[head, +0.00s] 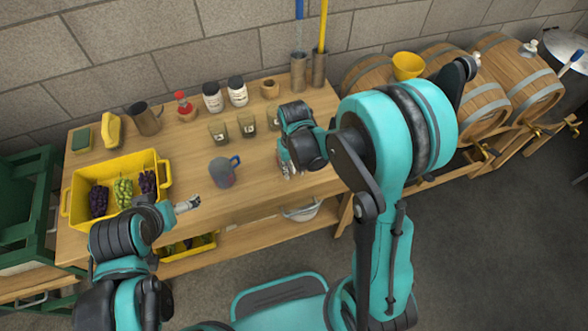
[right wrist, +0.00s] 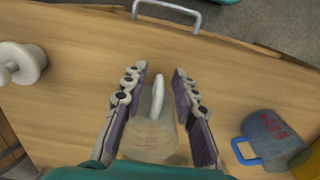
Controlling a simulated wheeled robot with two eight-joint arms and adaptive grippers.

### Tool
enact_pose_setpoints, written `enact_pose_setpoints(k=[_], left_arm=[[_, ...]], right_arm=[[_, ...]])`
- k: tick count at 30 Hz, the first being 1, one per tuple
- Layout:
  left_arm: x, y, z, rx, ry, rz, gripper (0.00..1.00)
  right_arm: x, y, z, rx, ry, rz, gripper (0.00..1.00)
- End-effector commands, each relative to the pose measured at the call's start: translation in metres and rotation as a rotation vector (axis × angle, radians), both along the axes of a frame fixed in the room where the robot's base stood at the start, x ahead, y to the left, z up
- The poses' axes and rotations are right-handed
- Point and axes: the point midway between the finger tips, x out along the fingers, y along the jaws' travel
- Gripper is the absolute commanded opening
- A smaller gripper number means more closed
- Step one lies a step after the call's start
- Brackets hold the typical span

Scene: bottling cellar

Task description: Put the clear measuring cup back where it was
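The clear measuring cup (right wrist: 150,138) has red marks and a pale handle. In the right wrist view it stands on the wooden table between the fingers of my right gripper (right wrist: 157,75). The fingers are apart, on either side of the cup and its handle, and a gap shows at the right finger. In the head view my right gripper (head: 289,172) is low over the table's right part and mostly hides the cup. My left gripper (head: 188,204) is at the table's front edge, right of the yellow crate; its finger opening is unclear.
A blue-grey measuring cup (head: 222,172) with a blue handle stands left of my right gripper. Several small glasses (head: 247,127) and jars (head: 237,91) stand behind. The yellow crate (head: 165,172) holds grapes. A white spool-like object (right wrist: 18,66) shows in the right wrist view.

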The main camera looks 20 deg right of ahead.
Motion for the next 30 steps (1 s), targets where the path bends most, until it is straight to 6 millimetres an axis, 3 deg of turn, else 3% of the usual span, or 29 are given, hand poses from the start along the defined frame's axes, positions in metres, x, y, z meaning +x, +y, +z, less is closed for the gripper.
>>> enact_pose_setpoints(k=[7,18,30], left_arm=[[0.000,0.000,0.007,0.000,0.000,0.000,1.00],[0.000,0.000,0.034,0.000,0.000,0.000,1.00],[0.000,0.000,0.043,0.000,0.000,0.000,1.00]], right_arm=[[0.000,0.000,0.011,0.000,0.000,0.000,0.28],[0.000,0.000,0.090,0.000,0.000,0.000,0.28],[-0.008,-0.002,0.136,0.003,-0.041,-0.003,0.28]])
